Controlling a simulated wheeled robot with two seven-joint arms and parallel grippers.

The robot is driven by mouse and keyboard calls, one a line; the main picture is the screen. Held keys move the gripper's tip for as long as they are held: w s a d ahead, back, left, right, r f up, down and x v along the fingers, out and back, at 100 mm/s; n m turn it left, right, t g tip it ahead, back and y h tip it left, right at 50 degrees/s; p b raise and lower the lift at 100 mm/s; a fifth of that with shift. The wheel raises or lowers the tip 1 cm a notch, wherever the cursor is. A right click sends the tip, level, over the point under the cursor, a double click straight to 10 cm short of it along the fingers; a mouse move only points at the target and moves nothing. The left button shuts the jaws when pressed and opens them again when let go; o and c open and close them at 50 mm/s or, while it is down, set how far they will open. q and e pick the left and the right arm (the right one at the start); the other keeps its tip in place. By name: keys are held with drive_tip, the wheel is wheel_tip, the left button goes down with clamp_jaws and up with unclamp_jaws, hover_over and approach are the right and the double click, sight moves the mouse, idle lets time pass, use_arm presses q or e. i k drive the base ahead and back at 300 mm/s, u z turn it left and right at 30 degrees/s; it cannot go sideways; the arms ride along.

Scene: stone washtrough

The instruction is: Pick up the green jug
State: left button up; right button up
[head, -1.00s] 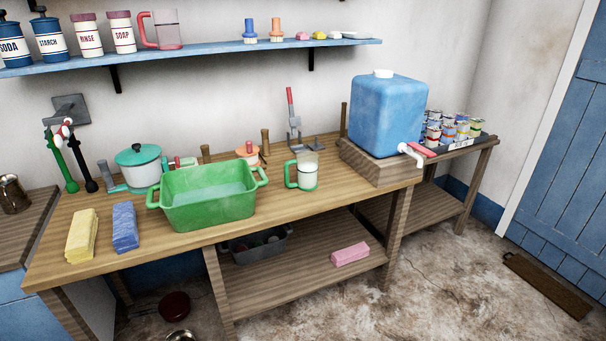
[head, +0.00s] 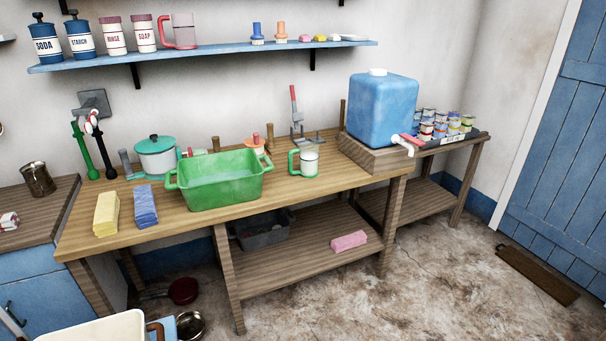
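The green jug (head: 309,162) stands upright on the wooden table, right of the green basin. It has a pale, see-through body with green bands at its rim and base, and a green handle on its left side. Its right side is clear of other things close by. Neither of my grippers shows in the head view.
The green basin (head: 213,190) stands close left of the jug. A blue water tank (head: 382,110) with a white tap sits on a wooden block at right. A grey stand with a red handle (head: 294,105) is behind the jug. Bare tabletop (head: 300,187) lies in front.

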sight(309, 152)
drive_tip(key=z, duration=0.75)
drive_tip(key=i, duration=0.65)
drive_tip(key=z, duration=0.4)
drive_tip(key=i, duration=1.55)
drive_tip(key=u, duration=1.4)
drive_tip(key=i, duration=0.7)
drive_tip(key=u, duration=0.65)
